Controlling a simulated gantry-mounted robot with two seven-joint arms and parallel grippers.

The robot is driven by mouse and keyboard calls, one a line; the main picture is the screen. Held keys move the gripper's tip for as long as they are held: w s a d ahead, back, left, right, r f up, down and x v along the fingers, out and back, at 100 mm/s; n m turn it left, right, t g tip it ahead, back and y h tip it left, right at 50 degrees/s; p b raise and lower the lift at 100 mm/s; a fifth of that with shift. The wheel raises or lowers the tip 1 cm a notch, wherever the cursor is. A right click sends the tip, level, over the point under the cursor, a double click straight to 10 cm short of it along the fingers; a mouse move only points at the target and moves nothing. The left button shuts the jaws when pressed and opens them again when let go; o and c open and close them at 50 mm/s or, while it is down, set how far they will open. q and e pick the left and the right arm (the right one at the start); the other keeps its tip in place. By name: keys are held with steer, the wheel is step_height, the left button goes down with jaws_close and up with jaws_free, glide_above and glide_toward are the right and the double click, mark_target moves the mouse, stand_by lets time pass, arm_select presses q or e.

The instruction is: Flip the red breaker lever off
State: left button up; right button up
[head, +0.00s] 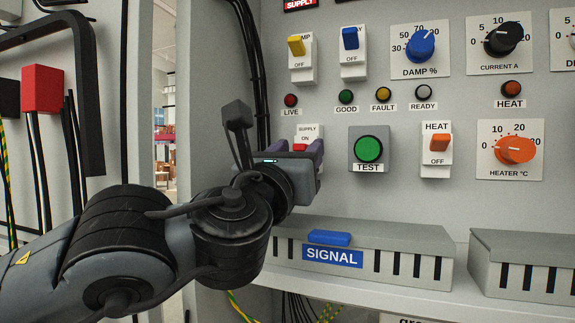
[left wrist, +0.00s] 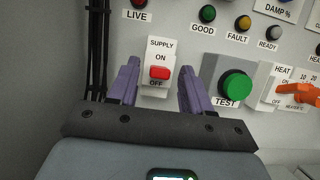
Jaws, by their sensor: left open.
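The red breaker lever (left wrist: 159,73) sits on a white plate marked SUPPLY, ON and OFF. In the head view only a little of the red lever (head: 300,147) shows above my gripper. My left gripper (head: 297,152) is in front of this plate, with its purple fingers open. In the left wrist view the fingers (left wrist: 160,82) are on either side of the lever, with gaps to it. I cannot tell whether the tips touch the panel. My right gripper is not in view.
The green TEST button (head: 368,149) is close to the right of my gripper. The orange HEAT lever (head: 441,143) and heater knob (head: 515,149) are further right. A grey SIGNAL duct (head: 420,238) juts out below. Black cables (head: 255,70) run down the panel's left side.

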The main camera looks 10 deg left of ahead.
arm_select(q)
steer(key=b+v, duration=0.2)
steer(key=v, duration=0.8)
steer(key=shift+s, duration=0.2)
steer(key=shift+a+f, duration=0.1)
steer(key=shift+f, duration=0.05)
